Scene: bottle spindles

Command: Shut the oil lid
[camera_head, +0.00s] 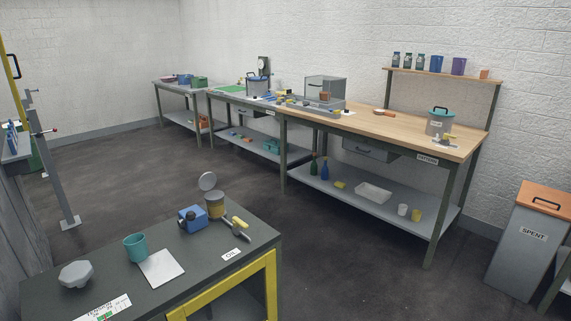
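A can with a grey and tan body (215,205) stands upright on the dark near bench, close to the label reading OIL (231,254). Its round grey lid (207,181) is raised, tilted up above the can's back edge, so the can is open. The can's inside is too small to make out. Neither of my grippers shows in the head view, so nothing of mine is seen touching the can or lid.
Beside the can are a blue box-like device (192,219) and a yellow-and-grey tool (237,229). Open floor (340,270) lies right of the bench.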

